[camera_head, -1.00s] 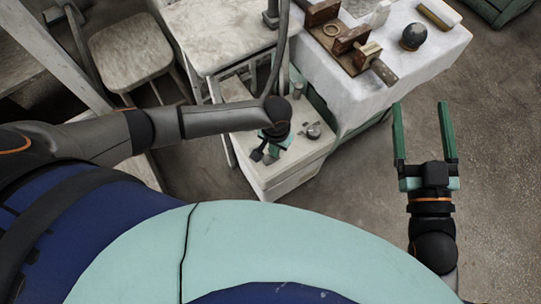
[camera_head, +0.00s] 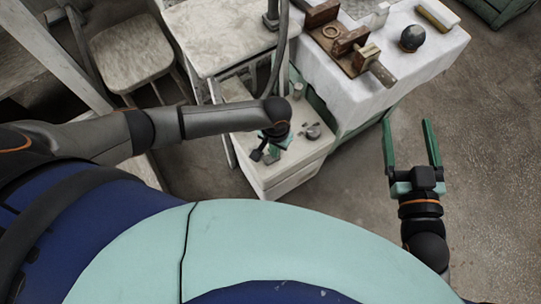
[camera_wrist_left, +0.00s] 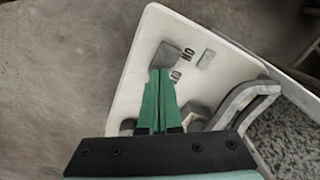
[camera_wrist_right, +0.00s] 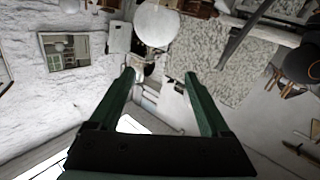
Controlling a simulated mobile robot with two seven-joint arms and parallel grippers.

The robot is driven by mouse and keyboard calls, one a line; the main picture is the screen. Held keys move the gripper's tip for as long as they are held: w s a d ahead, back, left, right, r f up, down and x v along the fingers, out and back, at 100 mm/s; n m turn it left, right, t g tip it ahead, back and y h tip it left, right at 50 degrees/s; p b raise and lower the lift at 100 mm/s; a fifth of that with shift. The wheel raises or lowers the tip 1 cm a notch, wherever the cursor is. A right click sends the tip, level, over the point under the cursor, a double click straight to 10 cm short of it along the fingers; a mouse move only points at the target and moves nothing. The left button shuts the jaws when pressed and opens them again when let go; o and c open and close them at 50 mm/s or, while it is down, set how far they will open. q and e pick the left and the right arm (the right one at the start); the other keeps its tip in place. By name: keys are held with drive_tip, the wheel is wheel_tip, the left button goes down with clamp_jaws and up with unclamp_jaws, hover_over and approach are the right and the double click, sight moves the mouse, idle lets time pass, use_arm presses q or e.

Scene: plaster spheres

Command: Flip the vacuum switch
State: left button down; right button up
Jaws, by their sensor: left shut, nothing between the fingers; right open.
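The vacuum unit looks like the low white cabinet (camera_head: 287,170), with a pale top bearing knobs and dark grey parts. In the left wrist view its pale panel (camera_wrist_left: 135,90) carries a dark grey switch block (camera_wrist_left: 168,55) beside "ON" lettering, and a smaller grey block (camera_wrist_left: 206,58) to the right. My left gripper (camera_head: 271,150) is over this top. In the left wrist view its green fingers (camera_wrist_left: 160,74) are shut and empty, tips at the switch block's lower edge; I cannot tell if they touch. My right gripper (camera_head: 409,124) is open and empty over the floor.
A white-covered table (camera_head: 430,60) behind the cabinet holds wooden pieces and a dark sphere (camera_head: 412,38). A pale table (camera_head: 215,45) and a stool (camera_head: 130,55) stand at the back left. The floor (camera_head: 490,170) on the right is clear.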

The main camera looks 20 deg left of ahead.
use_arm(q)
drive_tip(key=shift+r+p, duration=0.45)
drive_tip(key=shift+p, duration=0.05)
drive_tip(key=shift+r+p, duration=0.35)
drive_tip(key=shift+p, duration=0.05)
drive_tip(key=shift+r+p, duration=0.6)
drive_tip(key=shift+p, duration=0.15)
drive_tip(key=shift+r+p, duration=0.6)
drive_tip(key=shift+p, duration=0.1)
wheel_tip(320, 180, up, 2)
drive_tip(key=p, duration=0.2)
drive_tip(key=shift+r+p, duration=0.15)
drive_tip(key=shift+p, duration=0.25)
use_arm(e)
drive_tip(key=s+f+m+g+h, duration=0.1)
drive_tip(key=s+f+m+g, duration=0.1)
drive_tip(key=s+f+g, duration=0.5)
wheel_tip(320, 180, down, 6)
drive_tip(key=shift+s+a+r+g+h, duration=0.15)
drive_tip(key=shift+s+a+g+h, duration=0.15)
drive_tip(key=shift+a+g, duration=0.15)
